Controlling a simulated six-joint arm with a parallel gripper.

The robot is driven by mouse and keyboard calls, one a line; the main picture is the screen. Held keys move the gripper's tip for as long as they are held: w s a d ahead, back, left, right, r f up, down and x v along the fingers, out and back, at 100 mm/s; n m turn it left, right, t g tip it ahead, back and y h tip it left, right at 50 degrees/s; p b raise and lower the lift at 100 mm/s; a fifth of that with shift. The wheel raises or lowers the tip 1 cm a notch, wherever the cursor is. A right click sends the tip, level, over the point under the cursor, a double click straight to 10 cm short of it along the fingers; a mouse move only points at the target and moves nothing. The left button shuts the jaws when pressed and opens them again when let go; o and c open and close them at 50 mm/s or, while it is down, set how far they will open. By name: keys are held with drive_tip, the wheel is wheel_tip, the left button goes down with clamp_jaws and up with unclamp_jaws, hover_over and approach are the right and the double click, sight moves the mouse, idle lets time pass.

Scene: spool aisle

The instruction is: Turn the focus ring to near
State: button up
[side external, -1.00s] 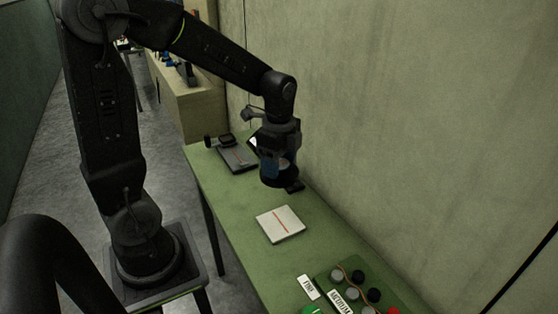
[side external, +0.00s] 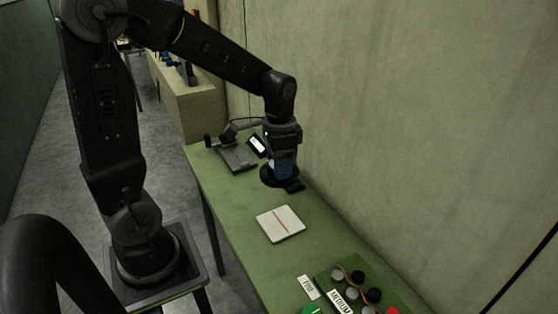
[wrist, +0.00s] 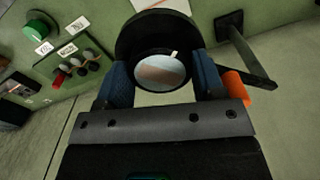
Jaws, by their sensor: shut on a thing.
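My gripper (side external: 280,168) points down at the back half of the green bench in the side view. In the wrist view its two blue fingers (wrist: 162,82) are shut on the black focus ring (wrist: 138,73), one on each side. The ring surrounds a round, pale glass and has a small white mark at its upper right edge. It sits in front of a wide black round base (wrist: 160,30). In the side view the fingers hide most of the ring; the dark base (side external: 268,182) shows below. I cannot read any near marking.
A black bracket (wrist: 242,52) and an orange piece (wrist: 237,88) lie close to the right finger. A white pad (side external: 280,223) lies on the bench (side external: 225,190). A knob panel with labels (side external: 341,300) stands at the front. A wall rises along the right.

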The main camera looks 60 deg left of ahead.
drive_tip(key=shift+n, duration=0.5)
drive_tip(key=o, duration=0.9)
drive_tip(key=shift+r, duration=0.1)
wheel_tip(320, 180, up, 14)
drive_tip(key=shift+f, duration=0.1)
drive_tip(key=s+d+f+t, duration=0.1)
drive_tip(key=s+d+t, duration=0.1)
drive_tip(key=s, duration=0.1)
drive_tip(key=s+d+f+n+t, duration=0.1)
drive_tip(key=s+d+f, duration=0.1)
drive_tip(key=s+d, duration=0.1)
drive_tip(key=s+d+f+t, duration=0.1)
drive_tip(key=s+d+t, duration=0.1)
drive_tip(key=s, duration=0.3)
drive_tip(key=shift+s+d+f+n+t, duration=0.2)
drive_tip(key=shift+d+f+n+t, duration=0.15)
drive_tip(key=shift+d, duration=0.2)
